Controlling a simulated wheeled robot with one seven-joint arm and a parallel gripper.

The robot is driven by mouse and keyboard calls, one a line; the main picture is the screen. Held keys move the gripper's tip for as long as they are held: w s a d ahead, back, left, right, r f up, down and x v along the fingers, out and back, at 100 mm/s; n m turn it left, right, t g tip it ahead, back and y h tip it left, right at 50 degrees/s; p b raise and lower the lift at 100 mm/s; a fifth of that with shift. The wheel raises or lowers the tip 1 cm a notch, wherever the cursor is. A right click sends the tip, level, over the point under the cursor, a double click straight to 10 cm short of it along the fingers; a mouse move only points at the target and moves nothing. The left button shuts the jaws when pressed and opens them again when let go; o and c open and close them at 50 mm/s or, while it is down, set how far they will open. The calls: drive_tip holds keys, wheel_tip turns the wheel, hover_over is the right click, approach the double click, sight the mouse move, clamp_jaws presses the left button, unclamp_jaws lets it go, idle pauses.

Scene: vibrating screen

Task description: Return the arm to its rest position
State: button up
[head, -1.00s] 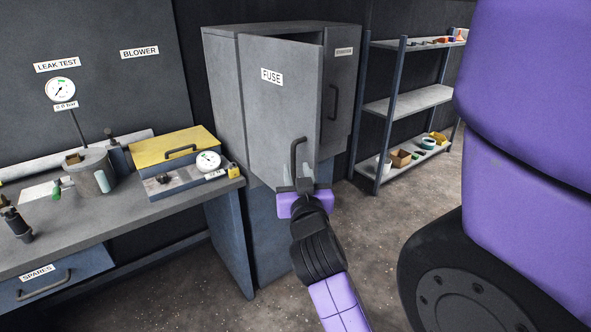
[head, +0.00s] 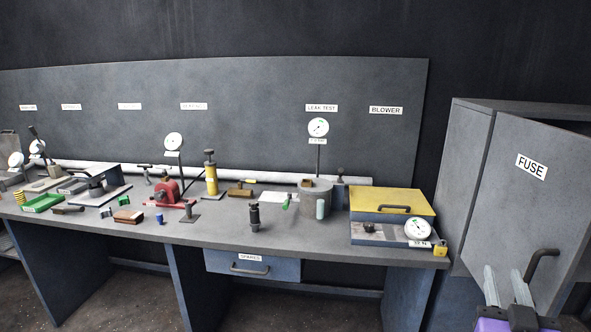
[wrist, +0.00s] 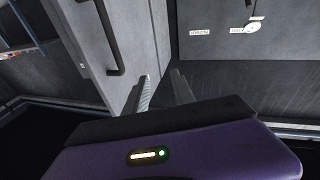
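My gripper (head: 506,288) is at the lower right of the head view, in front of the grey cabinet's FUSE door (head: 535,185). Its two fingers stand apart with nothing between them. The door's dark handle (head: 541,270) is just right of the fingers and apart from them. In the wrist view my gripper (wrist: 163,92) also shows its fingers spread and empty, with the door handle (wrist: 112,45) to their left. The FUSE door stands ajar. Most of my arm is out of the head view.
A long workbench (head: 330,240) runs left of the cabinet, with several gauges and tools on it. A yellow-lidded box (head: 385,202) stands at its right end. A SPARES drawer (head: 252,265) is under the bench. Floor (head: 130,300) shows below.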

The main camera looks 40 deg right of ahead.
drive_tip(key=w+a+f+n+t+y, duration=0.2)
drive_tip(key=a+f+n+t+y, duration=0.15)
drive_tip(key=a, duration=0.65)
drive_tip(key=w+a+f+n+t+y, duration=0.1)
drive_tip(key=a+f+n+t+y, duration=0.25)
drive_tip(key=a, duration=0.55)
drive_tip(key=s+a+f+n+y, duration=0.1)
drive_tip(key=s+a+f+y, duration=0.1)
drive_tip(key=s+a+y, duration=0.1)
drive_tip(key=s+a+f+n+g+y, duration=0.1)
drive_tip(key=s+a+f+y, duration=0.2)
drive_tip(key=a, duration=0.5)
drive_tip(key=s+a+f+n+y, duration=0.2)
drive_tip(key=s+a+f+y, duration=0.1)
drive_tip(key=s+a+y, duration=0.1)
drive_tip(key=shift+s+a+f+g, duration=0.25)
drive_tip(key=shift+s+a+g, duration=0.15)
drive_tip(key=shift+s+a, duration=0.45)
